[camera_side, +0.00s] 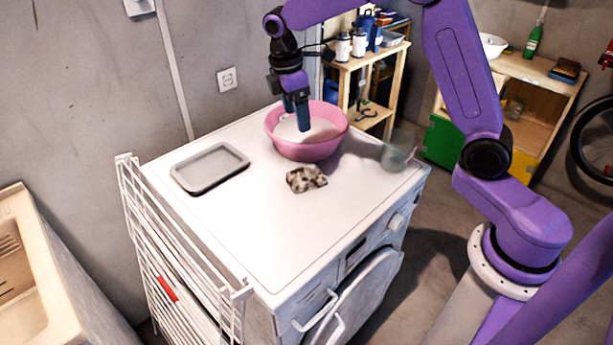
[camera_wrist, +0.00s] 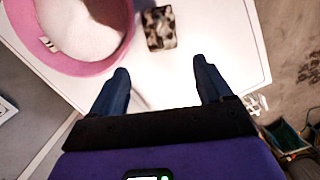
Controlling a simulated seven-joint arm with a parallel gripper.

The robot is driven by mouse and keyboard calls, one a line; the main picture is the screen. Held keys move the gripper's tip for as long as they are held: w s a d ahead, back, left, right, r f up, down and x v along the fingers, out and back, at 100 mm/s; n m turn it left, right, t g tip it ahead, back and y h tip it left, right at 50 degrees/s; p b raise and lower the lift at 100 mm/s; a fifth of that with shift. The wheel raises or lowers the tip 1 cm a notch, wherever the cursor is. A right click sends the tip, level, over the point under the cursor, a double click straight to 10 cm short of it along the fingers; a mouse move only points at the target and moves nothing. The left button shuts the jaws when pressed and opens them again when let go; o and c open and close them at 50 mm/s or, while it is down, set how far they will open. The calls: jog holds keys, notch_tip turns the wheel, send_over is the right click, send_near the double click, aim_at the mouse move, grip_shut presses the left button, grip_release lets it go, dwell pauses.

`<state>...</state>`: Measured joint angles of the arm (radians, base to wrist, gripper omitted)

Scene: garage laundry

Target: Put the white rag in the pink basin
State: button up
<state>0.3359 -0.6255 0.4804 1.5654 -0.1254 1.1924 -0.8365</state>
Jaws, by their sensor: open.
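The pink basin (camera_side: 312,151) stands upright on the white machine top, toward the back; in the wrist view its rim (camera_wrist: 103,65) fills the upper left. A white, soft-looking mass (camera_side: 318,130) lies inside the basin and looks like the white rag; it also shows in the wrist view (camera_wrist: 80,22). Its far side is partly hidden by my fingers in the side view.
A grey tray (camera_side: 210,168) lies left of the basin. A brown-and-white patterned block (camera_side: 306,179) lies in front of it, and a clear glass (camera_side: 397,150) stands to its right. A white drying rack (camera_side: 170,240) is at the machine's left. The machine's front top is clear.

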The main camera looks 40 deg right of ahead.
aim_at(306, 166)
jog(key=f, duration=0.5)
jog(key=d+f, duration=0.1)
jog(key=f, duration=0.5)
jog(key=s+d+f, duration=0.1)
jog(key=f, duration=0.5)
jog(key=shift+d+f, duration=0.1)
jog(key=shift+d, duration=0.15)
jog(key=c, duration=0.8)
jog(key=shift+w, duration=0.1)
